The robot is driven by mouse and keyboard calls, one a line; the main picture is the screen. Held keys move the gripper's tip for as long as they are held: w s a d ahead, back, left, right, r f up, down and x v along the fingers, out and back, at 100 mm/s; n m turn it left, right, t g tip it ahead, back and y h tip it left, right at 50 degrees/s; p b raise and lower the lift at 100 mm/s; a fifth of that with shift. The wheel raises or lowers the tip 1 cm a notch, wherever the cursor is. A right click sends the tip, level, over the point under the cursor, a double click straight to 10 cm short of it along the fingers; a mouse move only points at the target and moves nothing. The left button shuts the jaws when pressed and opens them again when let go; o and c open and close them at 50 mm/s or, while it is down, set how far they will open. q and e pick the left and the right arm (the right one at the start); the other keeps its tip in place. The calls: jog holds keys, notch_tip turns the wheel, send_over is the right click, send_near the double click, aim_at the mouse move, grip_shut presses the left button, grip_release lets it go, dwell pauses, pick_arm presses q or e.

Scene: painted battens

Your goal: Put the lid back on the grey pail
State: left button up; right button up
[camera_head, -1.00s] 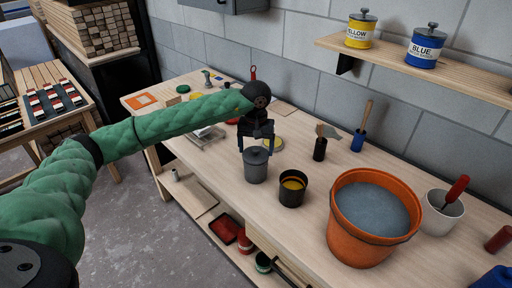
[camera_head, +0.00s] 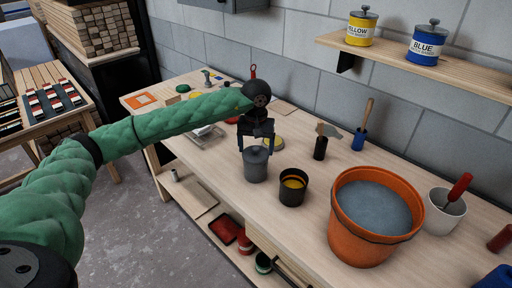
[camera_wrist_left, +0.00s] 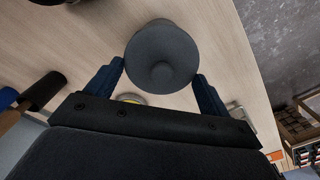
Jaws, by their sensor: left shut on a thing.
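The grey pail (camera_head: 256,173) stands upright on the workbench. Its grey round lid (camera_head: 256,153) is at the pail's rim; I cannot tell whether it is fully seated. My left gripper (camera_head: 256,146) comes down over it from above, with one dark finger on each side. The lid hides the pail's inside. My right gripper is not in view.
A dark open pot with yellow inside (camera_head: 292,189) stands close to the right of the pail. Beyond it is a big orange bucket (camera_head: 365,240) of grey-blue liquid. A shelf (camera_head: 440,70) holds yellow and blue tins.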

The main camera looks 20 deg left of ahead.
pick_arm(q)
jog(key=shift+b, duration=0.6)
dwell(0.7)
dwell(0.4)
jog(key=o, duration=0.9)
jog(key=shift+r, duration=3.5)
grip_shut()
jog(key=shift+f+b, duration=1.9)
jog(key=shift+f, duration=0.25)
